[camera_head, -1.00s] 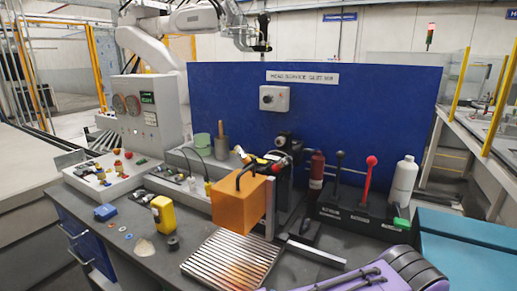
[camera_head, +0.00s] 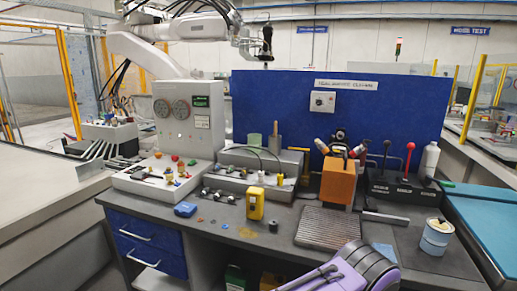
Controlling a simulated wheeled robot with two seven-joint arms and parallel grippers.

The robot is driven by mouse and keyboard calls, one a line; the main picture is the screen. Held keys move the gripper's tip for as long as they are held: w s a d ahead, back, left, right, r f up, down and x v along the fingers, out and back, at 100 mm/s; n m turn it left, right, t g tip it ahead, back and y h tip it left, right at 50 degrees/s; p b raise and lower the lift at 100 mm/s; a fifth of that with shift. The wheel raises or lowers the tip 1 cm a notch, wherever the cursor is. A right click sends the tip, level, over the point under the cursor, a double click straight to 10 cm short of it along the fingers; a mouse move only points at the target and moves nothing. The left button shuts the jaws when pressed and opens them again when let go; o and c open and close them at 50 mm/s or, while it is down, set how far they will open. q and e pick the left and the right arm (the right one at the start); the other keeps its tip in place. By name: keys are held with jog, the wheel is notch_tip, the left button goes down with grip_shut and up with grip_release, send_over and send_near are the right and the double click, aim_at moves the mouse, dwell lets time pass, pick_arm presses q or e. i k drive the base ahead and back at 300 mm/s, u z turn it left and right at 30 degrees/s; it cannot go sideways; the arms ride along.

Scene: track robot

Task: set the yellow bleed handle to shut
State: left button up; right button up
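Several coloured knobs (camera_head: 178,172) sit on the white sloped panel at the left. I make out neither my left nor my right gripper.
A yellow block-like device (camera_head: 255,203), a ribbed metal plate (camera_head: 328,227) and a tin (camera_head: 436,236) stand on the grey bench. Black and red levers (camera_head: 409,158) rise at the right. A purple and dark-grey body (camera_head: 362,270) blocks the bottom. A white robot arm (camera_head: 190,28) hangs behind.

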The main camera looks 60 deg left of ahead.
aim_at(292, 148)
jog(key=k, duration=0.35)
jog(key=u, duration=0.85)
